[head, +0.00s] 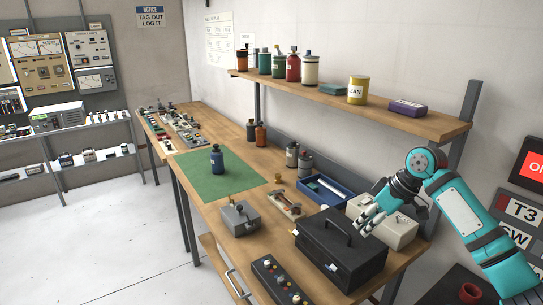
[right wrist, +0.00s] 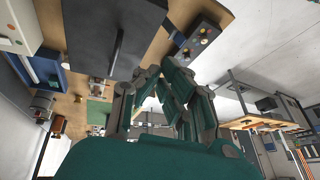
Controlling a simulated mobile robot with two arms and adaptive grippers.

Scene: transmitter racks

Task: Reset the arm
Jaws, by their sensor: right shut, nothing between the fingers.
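My right arm (head: 465,215) is teal and comes in from the right in the head view. Its gripper (head: 368,218) is shut and empty, above the bench near a black toolbox (head: 340,258) and a light grey case (head: 395,228). In the right wrist view the gripper's fingers (right wrist: 165,88) show close up, with the black toolbox (right wrist: 105,35) beyond them. My left arm and gripper are in neither view.
The wooden bench (head: 225,205) carries a green mat (head: 200,182) with a blue bottle (head: 217,159), a blue tray (head: 325,192), a grey box (head: 240,218) and a control box (head: 282,281). A shelf (head: 390,119) with bottles and cans hangs above. Floor at left is clear.

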